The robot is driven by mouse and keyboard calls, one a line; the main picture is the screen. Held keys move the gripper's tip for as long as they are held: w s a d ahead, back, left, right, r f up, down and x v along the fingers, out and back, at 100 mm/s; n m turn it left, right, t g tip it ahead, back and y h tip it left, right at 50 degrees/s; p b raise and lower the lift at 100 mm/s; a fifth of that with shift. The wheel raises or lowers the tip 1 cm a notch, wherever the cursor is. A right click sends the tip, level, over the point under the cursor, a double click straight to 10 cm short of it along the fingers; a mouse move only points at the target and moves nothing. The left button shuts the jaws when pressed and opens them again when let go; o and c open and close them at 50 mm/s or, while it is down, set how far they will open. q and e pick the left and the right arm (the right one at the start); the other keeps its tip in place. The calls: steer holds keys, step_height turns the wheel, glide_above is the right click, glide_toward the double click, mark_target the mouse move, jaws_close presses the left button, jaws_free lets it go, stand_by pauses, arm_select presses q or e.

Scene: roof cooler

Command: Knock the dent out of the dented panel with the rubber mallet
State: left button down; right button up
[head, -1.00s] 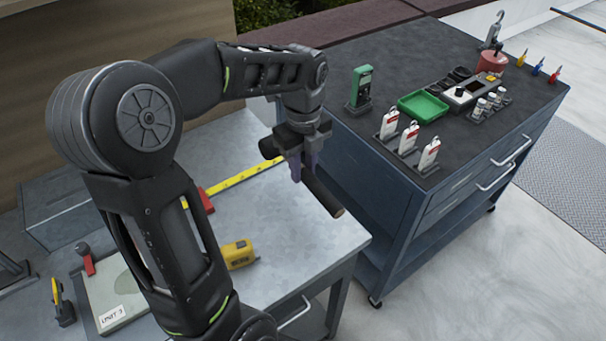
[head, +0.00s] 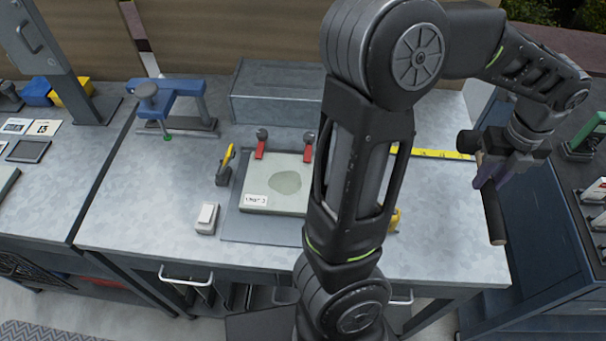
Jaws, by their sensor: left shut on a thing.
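The dented panel (head: 262,172) is a pale grey-green plate labelled as a unit, lying flat on the workbench. A darker rounded dent (head: 285,183) shows in it, and my arm covers its right side. My left gripper (head: 490,178) is shut on the rubber mallet (head: 494,215), right of the panel and above the bench's right end. The mallet's dark handle hangs down with a tan end, and its black head shows partly beside the gripper. My right gripper is not in view.
Two red toggle clamps (head: 260,146) stand at the panel's back edge. A yellow-handled tool (head: 226,163) and a small white block (head: 207,217) sit left of it. A blue vise (head: 178,100) and grey box (head: 275,92) stand behind. A dark cart is at right.

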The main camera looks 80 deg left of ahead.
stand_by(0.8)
arm_select(q)
steer(key=n, duration=0.3)
steer(key=shift+w+r, duration=0.1)
steer(key=shift+w, duration=0.05)
steer(key=shift+w+a+r+n, duration=0.1)
steer(key=shift+w+n, duration=0.05)
steer(key=shift+n, duration=0.95)
steer(key=shift+w+r+n, duration=0.1)
steer(key=shift+w+n, duration=0.15)
steer(key=shift+n, duration=0.95)
steer(key=w+d+f+n, duration=0.2)
steer(key=w+d+n, duration=0.3)
steer(key=d, duration=0.3)
steer(key=w+d+f+n, duration=0.3)
steer(key=w+d+n, duration=0.2)
steer(key=d+n, duration=0.3)
steer(key=shift+f+n, duration=0.3)
steer(key=shift+f, duration=0.05)
